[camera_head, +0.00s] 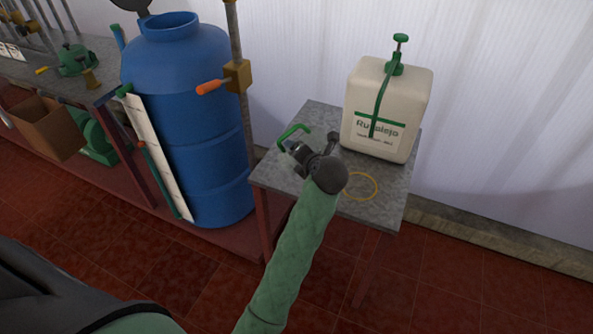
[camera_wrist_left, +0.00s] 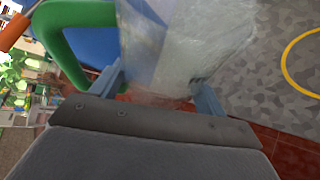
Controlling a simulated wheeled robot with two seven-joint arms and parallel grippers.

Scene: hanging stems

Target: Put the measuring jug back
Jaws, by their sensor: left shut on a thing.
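The measuring jug is clear, with a green handle (camera_head: 293,131). In the head view its clear body is hard to make out against the grey table (camera_head: 385,209). In the left wrist view the clear jug (camera_wrist_left: 190,45) stands between the two fingers, with its green handle to the left. My left gripper (camera_head: 303,150) is shut on the jug, over the left part of the table. I cannot tell whether the jug touches the tabletop. My right gripper is in neither view.
A cream canister (camera_head: 385,110) with a green pump stands at the table's back right. A yellow ring (camera_head: 376,187) lies in front of it. A blue barrel (camera_head: 185,115) is left of the table, beside a pole with an orange-handled clamp (camera_head: 238,76). A cardboard box (camera_head: 48,128) is at far left.

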